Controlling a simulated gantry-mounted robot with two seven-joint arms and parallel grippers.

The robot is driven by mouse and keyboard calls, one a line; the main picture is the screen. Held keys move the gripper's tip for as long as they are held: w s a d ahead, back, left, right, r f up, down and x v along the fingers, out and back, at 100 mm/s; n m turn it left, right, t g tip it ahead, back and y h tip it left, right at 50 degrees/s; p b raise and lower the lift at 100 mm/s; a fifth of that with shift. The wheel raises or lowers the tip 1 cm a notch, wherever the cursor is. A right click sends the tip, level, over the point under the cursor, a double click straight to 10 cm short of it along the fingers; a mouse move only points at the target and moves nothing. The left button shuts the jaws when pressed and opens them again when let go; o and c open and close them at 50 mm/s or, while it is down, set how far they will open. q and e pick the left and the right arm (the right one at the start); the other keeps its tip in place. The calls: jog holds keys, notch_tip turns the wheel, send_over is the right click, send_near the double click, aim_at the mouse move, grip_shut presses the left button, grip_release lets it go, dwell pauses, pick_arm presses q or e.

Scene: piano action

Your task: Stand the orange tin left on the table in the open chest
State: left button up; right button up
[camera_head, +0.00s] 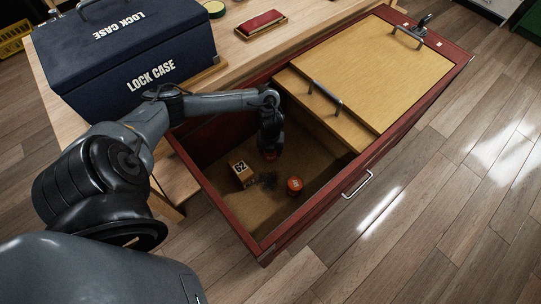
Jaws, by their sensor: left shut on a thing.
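The open chest (230,222) is a long dark red box with a brown floor, to the right of the table (232,60). My left gripper (270,152) reaches down into the chest's open part and is shut on an orange tin (271,156). Only a small orange-red bit of this tin shows under the fingers, and I cannot tell whether it touches the floor. Another orange-red tin (295,186) stands on the chest floor, to the right of and nearer than my gripper. My right gripper is not in view.
A wooden block (241,174) with a number lies in the chest, left of the standing tin. Light wooden panels with handles (350,60) cover the far part. A blue lock case (125,50), a red box (262,23) and a round tin (215,9) are on the table.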

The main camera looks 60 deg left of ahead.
aim_at(271, 155)
pick_arm(q)
jog(key=shift+f+b, duration=0.95)
jog(key=shift+f, duration=0.9)
jog(key=o, duration=1.2)
jog(key=shift+f, duration=0.1)
jog(key=shift+o, duration=0.2)
notch_tip(271, 155, up, 12)
jog(key=p, duration=0.5)
jog(key=shift+p, duration=0.4)
jog(key=shift+r, duration=0.2)
